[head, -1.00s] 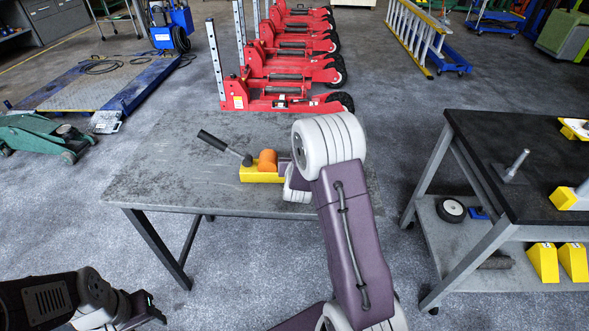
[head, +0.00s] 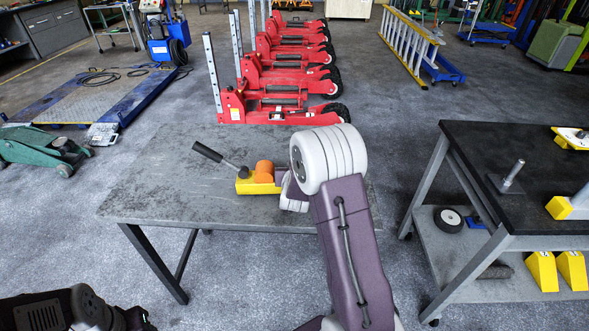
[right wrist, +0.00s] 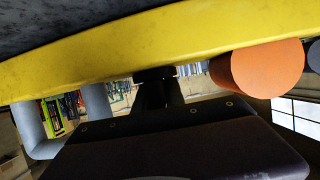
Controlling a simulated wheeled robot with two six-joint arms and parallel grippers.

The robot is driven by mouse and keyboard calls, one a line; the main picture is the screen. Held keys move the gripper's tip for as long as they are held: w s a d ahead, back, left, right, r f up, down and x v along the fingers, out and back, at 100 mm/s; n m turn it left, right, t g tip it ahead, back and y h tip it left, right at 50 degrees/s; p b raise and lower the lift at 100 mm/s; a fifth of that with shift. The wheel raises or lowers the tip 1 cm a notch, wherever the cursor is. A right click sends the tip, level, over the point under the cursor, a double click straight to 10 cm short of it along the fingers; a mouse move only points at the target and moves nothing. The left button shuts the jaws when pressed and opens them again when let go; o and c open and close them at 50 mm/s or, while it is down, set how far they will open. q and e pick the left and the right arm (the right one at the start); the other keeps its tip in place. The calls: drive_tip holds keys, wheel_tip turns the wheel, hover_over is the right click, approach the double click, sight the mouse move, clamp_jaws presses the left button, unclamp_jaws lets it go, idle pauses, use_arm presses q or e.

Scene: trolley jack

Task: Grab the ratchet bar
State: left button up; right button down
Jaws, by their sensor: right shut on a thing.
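A small yellow tool (head: 243,187) with an orange roller (head: 264,172) sits on the grey table in the head view. A bar with a black grip (head: 207,151) rises from it to the upper left. I cannot tell whether this is the ratchet bar. My right arm reaches the tool's right end, and its wrist hides the gripper in the head view. In the right wrist view, the dark jaws (right wrist: 158,92) are shut against the tool's yellow side (right wrist: 110,62), with the orange roller (right wrist: 257,68) to the right. My left gripper is at the bottom left edge, mostly cut off.
The table (head: 150,205) is otherwise bare. Red jacks (head: 285,105) with upright toothed bars (head: 212,75) stand behind it. A black-topped trolley (head: 470,150) stands at right, with yellow wedges (head: 543,270) on its lower shelf. A green jack (head: 45,148) is at left.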

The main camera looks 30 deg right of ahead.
drive_tip(key=r, duration=0.3)
drive_tip(key=shift+w+d, duration=0.1)
drive_tip(key=shift+w, duration=0.1)
drive_tip(key=w+d+r+p, duration=0.3)
drive_tip(key=w+d+r, duration=0.3)
drive_tip(key=w, duration=0.3)
drive_tip(key=shift+w+d+r, duration=0.2)
drive_tip(key=shift+d+r, duration=0.1)
